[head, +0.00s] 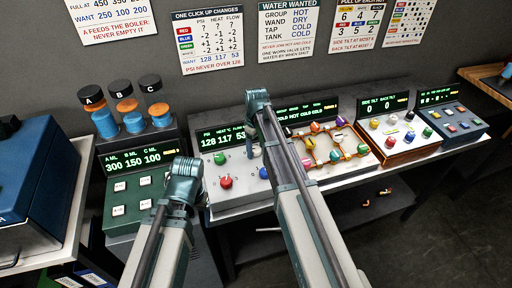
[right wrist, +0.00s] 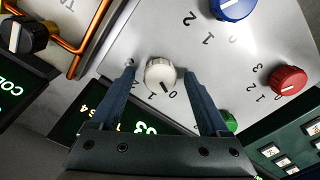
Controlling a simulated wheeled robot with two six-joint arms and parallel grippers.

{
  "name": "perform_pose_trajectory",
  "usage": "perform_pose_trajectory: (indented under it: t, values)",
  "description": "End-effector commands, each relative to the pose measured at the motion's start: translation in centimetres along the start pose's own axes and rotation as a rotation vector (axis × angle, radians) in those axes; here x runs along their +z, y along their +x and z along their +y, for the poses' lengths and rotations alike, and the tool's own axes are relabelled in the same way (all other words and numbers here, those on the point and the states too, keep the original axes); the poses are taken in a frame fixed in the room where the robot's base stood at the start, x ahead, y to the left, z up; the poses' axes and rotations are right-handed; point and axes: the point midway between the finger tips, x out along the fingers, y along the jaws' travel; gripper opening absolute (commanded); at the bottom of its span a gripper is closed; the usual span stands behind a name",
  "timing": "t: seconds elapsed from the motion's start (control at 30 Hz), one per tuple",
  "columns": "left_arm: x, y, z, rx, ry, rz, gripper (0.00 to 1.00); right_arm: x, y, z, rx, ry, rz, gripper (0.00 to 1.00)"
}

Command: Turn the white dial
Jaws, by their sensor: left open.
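The white dial (right wrist: 160,74) is on the light grey panel (right wrist: 255,50), with printed numbers around it. Its dark mark points toward the 0. In the right wrist view my right gripper (right wrist: 159,72) is open, one finger on each side of the dial, with a gap showing on both sides. In the head view my right gripper (head: 257,125) is over the panel, and the dial is hidden behind it. My left gripper (head: 181,185) is open and empty, in front of the panel's left end by the green box.
A red dial (right wrist: 288,80) and a blue dial (right wrist: 232,8) share the panel; a green knob (right wrist: 229,121) sits near the right finger. The panel's display (head: 222,138) reads 128 117 53. A pipe panel (head: 345,145) with orange tubes stands to the right.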

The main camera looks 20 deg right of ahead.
Motion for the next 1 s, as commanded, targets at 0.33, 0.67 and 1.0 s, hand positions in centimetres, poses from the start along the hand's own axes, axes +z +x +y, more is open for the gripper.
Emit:
perform_pose_trajectory:
  t: [0.33,0.67,1.0]
  values:
    - [0.0,-0.4,0.0,0.000,0.000,0.000,0.79,0.0,-0.4,0.0,0.000,0.001,0.000,0.79]
    - [0.2,-3.6,-0.3,0.000,0.001,0.000,0.79,0.0,-3.6,0.0,0.000,0.001,0.000,0.79]
    - [0.5,-8.8,-0.8,0.002,-0.007,0.000,0.79,0.0,-8.9,0.0,0.000,0.001,0.000,0.79]
